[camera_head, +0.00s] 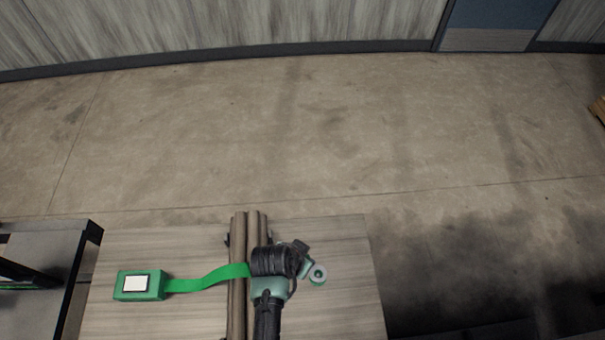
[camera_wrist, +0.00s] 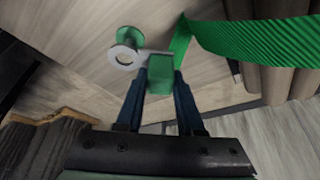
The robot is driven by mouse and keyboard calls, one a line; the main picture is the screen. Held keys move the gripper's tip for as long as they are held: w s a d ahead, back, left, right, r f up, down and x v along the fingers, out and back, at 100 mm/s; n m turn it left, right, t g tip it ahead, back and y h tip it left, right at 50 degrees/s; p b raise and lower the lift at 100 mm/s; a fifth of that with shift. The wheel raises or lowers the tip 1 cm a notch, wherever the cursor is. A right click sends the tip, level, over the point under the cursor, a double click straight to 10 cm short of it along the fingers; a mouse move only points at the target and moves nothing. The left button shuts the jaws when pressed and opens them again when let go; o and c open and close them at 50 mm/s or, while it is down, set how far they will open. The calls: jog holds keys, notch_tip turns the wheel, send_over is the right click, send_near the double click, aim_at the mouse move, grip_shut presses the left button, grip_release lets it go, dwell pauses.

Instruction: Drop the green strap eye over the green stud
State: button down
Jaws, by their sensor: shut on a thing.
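The green strap (camera_head: 207,281) runs from a green box with a white label (camera_head: 138,285) across brown tubes to my gripper (camera_head: 293,260). In the wrist view, my gripper (camera_wrist: 160,76) is shut on the green block at the strap's end (camera_wrist: 158,86). A pale metal strap eye (camera_wrist: 112,55) sticks out from this block. The green stud (camera_wrist: 129,34) stands just beyond the eye, and the eye's rim meets the stud's lower edge in the picture. I cannot tell whether they touch; the eye's hole looks beside the stud, not around it. The strap also shows in the wrist view (camera_wrist: 250,40).
Brown tubes (camera_head: 238,290) lie across the wooden table (camera_head: 345,310) beside my gripper, under the strap. The table's right part is clear. A dark-framed grey table (camera_head: 50,238) stands at the left. Open concrete floor (camera_head: 300,140) lies beyond.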

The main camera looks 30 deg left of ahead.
jog(key=shift+f+b, duration=1)
jog(key=shift+f, duration=0.5)
jog(key=shift+c, duration=2.2)
grip_release()
jog(key=shift+r, duration=0.15)
jog(key=v, duration=1.2)
jog(key=shift+s+r, duration=0.25)
jog(key=shift+r, duration=0.05)
